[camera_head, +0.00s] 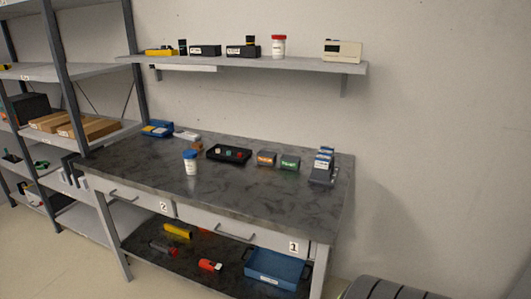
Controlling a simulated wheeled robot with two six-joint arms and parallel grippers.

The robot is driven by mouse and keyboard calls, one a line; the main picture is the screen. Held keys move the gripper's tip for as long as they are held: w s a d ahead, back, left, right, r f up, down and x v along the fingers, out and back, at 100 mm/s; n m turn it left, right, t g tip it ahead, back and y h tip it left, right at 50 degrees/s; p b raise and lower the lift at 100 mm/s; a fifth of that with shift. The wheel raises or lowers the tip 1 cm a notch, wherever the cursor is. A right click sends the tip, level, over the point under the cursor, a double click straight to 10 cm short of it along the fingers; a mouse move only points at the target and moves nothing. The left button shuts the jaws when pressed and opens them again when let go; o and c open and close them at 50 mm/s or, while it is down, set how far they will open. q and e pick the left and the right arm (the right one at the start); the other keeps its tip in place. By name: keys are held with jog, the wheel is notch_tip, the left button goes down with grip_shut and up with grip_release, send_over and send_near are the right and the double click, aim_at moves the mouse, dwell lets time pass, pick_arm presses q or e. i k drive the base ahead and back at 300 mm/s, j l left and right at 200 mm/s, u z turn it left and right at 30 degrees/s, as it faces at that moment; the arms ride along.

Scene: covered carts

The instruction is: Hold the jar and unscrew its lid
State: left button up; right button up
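A small white jar with a blue lid (190,163) stands upright on the dark worktop of the workbench (235,200), left of the middle. The lid sits on top of the jar. A second white jar, with a red lid (278,46), stands upright on the wall shelf (220,62). Neither of my grippers is in view, and nothing is touching either jar.
Behind the jar are a black tray with small parts (228,153) and a blue box (157,128). Two small boxes and a grey holder (321,168) stand to the right. The front worktop is clear. A blue crate (273,268) sits below. A shelving rack (70,90) stands left.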

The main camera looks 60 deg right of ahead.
aim_at(191, 165)
jog(key=i+l+z, duration=0.1)
jog(key=z, duration=0.3)
jog(key=i+l+z, duration=0.1)
jog(key=z, duration=0.25)
jog(key=i+z, duration=0.15)
jog(key=z, duration=0.25)
jog(key=i+z, duration=0.1)
jog(key=z, duration=0.3)
jog(key=i+j, duration=0.1)
jog(key=i, duration=0.25)
